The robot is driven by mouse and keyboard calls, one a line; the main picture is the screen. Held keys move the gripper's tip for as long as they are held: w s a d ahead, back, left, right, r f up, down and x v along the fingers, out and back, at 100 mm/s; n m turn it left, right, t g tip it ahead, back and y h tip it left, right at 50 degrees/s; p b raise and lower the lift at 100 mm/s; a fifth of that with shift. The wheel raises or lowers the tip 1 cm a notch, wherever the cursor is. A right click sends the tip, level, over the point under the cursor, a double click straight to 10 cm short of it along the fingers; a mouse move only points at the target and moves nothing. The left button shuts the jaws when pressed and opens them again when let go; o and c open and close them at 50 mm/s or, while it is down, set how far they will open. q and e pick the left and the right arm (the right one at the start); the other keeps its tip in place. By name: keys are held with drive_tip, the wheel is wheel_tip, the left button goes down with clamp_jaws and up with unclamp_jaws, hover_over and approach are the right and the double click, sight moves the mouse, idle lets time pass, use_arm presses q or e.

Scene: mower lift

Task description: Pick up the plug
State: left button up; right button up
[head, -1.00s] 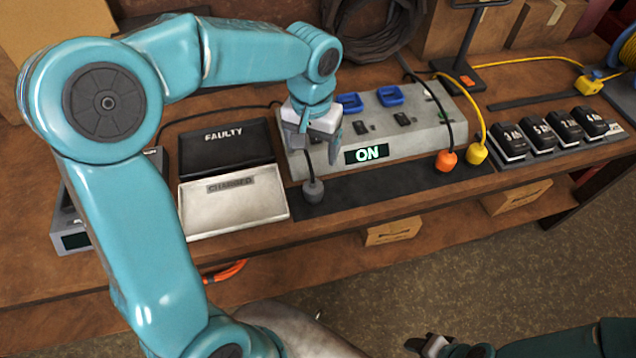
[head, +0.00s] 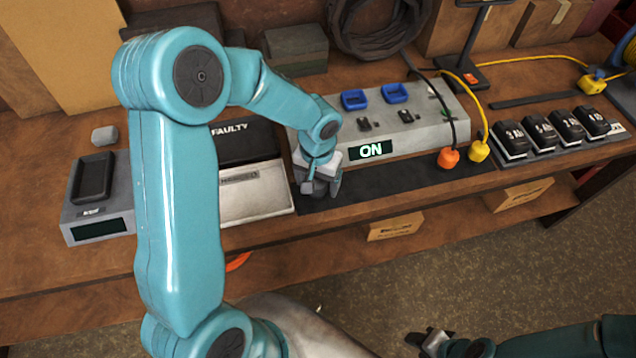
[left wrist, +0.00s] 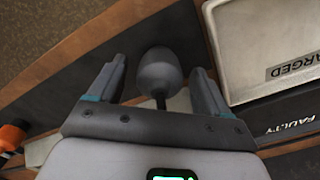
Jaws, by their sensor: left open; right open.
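A grey plug (left wrist: 160,72) with a rounded end and a dark cord shows in the left wrist view, between the two fingers of my left gripper (left wrist: 158,80). The fingers are open, with a gap visible on both sides of the plug. In the head view my left gripper (head: 318,186) is low over the left end of the dark mat and hides most or all of the grey plug. An orange plug (head: 448,158) and a yellow plug (head: 479,150) stand further right on the mat. My right gripper (head: 430,342) is open and empty at the bottom edge.
A power strip (head: 420,140) with a lit ON display stands behind the mat (head: 400,180). The CHARGED tray (head: 255,200) and FAULTY tray (head: 250,142) lie left of my gripper. A charger (head: 100,205) sits far left; several batteries (head: 552,132) stand right.

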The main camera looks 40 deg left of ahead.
use_arm(q)
drive_tip(key=shift+s+d+r, duration=0.1)
drive_tip(key=shift+s, duration=0.05)
drive_tip(key=shift+s+r, duration=0.15)
drive_tip(key=shift+s, duration=0.05)
drive_tip(key=c, duration=0.9)
drive_tip(key=shift+w, duration=0.1)
drive_tip(key=c, duration=0.3)
